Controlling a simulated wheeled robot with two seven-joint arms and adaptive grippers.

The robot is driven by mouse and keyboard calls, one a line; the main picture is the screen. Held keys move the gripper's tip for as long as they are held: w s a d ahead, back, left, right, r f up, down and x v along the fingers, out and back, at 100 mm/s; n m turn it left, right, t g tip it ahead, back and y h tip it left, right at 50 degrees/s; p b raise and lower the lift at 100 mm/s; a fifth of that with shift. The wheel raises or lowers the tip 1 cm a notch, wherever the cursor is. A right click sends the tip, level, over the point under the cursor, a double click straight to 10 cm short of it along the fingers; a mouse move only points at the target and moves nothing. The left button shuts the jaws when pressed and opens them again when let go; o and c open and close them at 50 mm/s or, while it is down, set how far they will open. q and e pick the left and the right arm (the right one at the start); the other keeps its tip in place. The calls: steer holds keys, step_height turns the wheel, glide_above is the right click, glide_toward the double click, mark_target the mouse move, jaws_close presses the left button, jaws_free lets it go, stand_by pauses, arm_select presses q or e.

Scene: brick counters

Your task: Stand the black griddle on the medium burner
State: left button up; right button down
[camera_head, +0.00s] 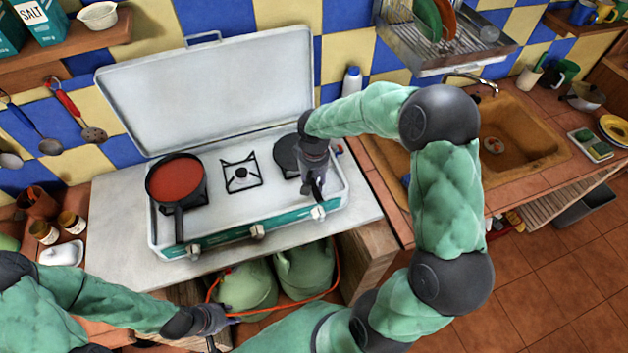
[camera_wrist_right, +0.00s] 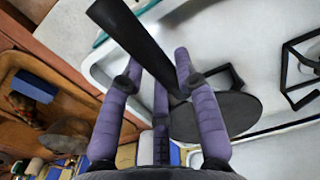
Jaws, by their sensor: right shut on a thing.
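The black griddle (camera_head: 285,152) is a flat round plate over the right burner of the camping stove (camera_head: 225,233); its disc also shows in the right wrist view (camera_wrist_right: 232,116). My right gripper (camera_head: 316,178) is shut on its dark handle (camera_wrist_right: 137,38). Part of the right burner's grate (camera_wrist_right: 232,76) shows beside the disc, so the disc does not cover it all. I cannot tell whether the disc touches the grate. The middle burner (camera_head: 241,174) is bare. My left gripper (camera_head: 226,319) is low at the front left, away from the griddle; its fingers are too small to read.
A black pan of red sauce (camera_head: 176,180) sits on the left burner, handle toward the front. The open stove lid (camera_head: 210,85) stands behind. A white bottle (camera_head: 351,81) is behind right, and the sink (camera_head: 520,135) is further right. Green gas bottles (camera_head: 304,270) stand below.

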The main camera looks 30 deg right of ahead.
steer(key=shift+f, duration=0.1)
steer(key=c, duration=0.9)
jaws_free()
steer(key=shift+r+p, duration=0.35)
steer(key=shift+r, duration=0.05)
step_height(320, 180, up, 12)
steer(key=shift+r+p, duration=0.25)
steer(key=shift+p, duration=0.6)
